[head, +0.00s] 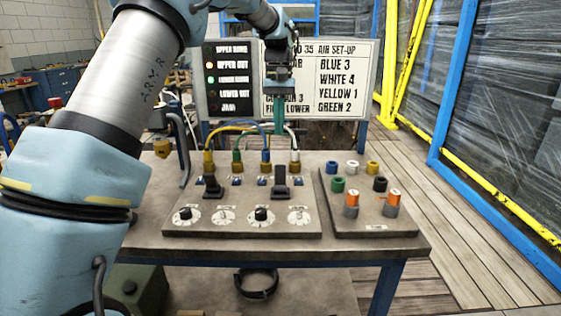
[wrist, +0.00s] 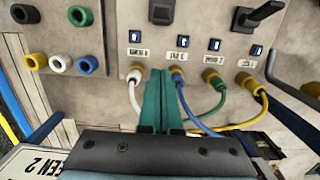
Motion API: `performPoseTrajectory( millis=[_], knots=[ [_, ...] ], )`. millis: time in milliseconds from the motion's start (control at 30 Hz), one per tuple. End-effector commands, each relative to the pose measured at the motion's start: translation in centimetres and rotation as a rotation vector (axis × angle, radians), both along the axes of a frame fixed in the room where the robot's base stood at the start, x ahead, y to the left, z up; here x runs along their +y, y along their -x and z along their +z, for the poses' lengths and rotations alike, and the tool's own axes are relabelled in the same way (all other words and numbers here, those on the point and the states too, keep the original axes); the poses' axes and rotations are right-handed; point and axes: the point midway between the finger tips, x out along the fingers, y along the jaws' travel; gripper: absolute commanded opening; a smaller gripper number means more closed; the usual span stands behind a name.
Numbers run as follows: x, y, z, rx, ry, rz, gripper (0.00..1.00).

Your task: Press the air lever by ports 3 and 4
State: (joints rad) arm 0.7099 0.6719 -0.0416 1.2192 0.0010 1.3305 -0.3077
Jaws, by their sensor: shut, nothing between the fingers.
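The black air lever by ports 3 and 4 (head: 281,181) stands on the right side of the valve panel (head: 240,222); it also shows at the top of the wrist view (wrist: 161,11). A second black lever (head: 212,186) is by ports 1 and 2. A blue hose (head: 266,143) and a white hose (head: 293,143) are plugged in at ports 3 and 4. A yellow hose (head: 207,146) and a green hose (head: 237,148) are at the other two. My gripper (head: 279,132), with green fingers, is shut and empty behind the right lever, between the blue and white hoses, apart from the lever.
The sign board (head: 318,80) stands behind; its upper-out and lower-home lamps look lit. Dials line the panel's front. A side plate (head: 367,220) at right holds coloured caps and two orange-topped pieces (head: 394,204). A grey curved pipe (head: 183,150) rises at left.

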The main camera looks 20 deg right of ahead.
Motion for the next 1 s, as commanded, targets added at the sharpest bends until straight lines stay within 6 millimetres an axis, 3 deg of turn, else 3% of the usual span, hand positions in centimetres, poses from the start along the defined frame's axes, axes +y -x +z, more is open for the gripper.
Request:
performPoseTrajectory(
  millis=[433, 567, 933, 1000],
  knots=[
    [0.0, 0.0, -0.7, 0.0, 0.0, 0.0, 0.0],
    [0.1, 0.3, -2.6, 0.003, -0.003, 0.0, 0.0],
    [0.4, 0.8, -10.0, 0.002, -0.002, 0.0, 0.0],
    [0.8, 1.8, -9.1, -0.001, 0.0, -0.001, 0.0]
  ],
)
